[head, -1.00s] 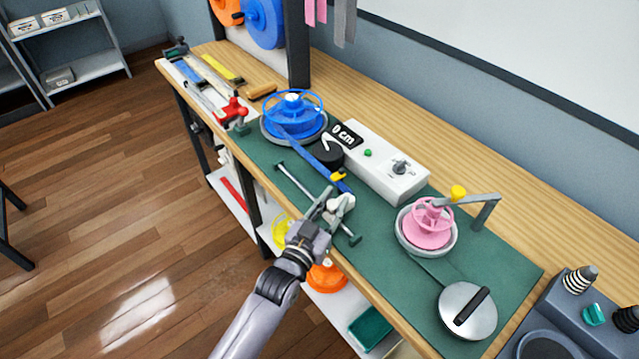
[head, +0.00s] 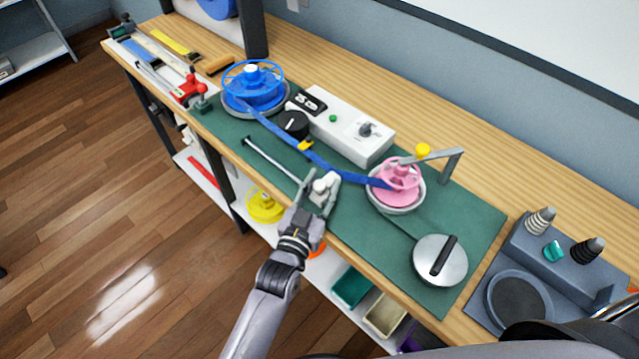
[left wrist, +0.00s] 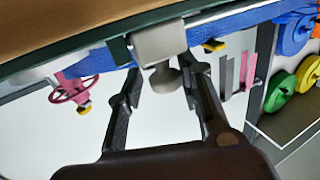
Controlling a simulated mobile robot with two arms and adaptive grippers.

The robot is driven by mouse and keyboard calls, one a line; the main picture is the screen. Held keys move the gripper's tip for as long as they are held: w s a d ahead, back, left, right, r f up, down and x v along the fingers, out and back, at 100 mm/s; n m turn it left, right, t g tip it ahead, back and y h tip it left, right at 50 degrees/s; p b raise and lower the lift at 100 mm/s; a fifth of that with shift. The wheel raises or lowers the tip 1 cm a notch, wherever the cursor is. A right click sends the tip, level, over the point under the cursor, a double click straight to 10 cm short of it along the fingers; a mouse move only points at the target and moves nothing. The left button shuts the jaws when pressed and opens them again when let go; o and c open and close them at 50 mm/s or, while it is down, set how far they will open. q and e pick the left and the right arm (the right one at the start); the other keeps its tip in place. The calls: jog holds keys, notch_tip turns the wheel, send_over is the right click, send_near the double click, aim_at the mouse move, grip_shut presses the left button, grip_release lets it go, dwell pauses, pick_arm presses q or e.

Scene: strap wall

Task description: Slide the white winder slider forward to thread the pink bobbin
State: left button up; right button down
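The white winder slider (head: 323,187) sits at the near right end of the thin rail (head: 270,160) on the green mat. The pink bobbin (head: 399,178) stands on its round grey base to the right. The blue strap (head: 335,172) runs from the blue spool (head: 252,86) to the pink bobbin and meets it. My left gripper (head: 320,190) is at the slider, one finger on each side. In the left wrist view, the fingers (left wrist: 163,95) are apart, with a gap on both sides of the slider's knob (left wrist: 165,77). My right gripper is not in view.
The white control box (head: 350,135) stands behind the strap. A grey bracket with a yellow tip (head: 452,165) stands by the bobbin. A silver crank disc (head: 440,260) lies in front. A grey station (head: 540,270) fills the right end.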

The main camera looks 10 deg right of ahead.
pick_arm(q)
jog(key=shift+o, duration=0.9)
jog(key=shift+w, duration=0.1)
jog(key=shift+a, duration=0.1)
jog(key=v, duration=1.2)
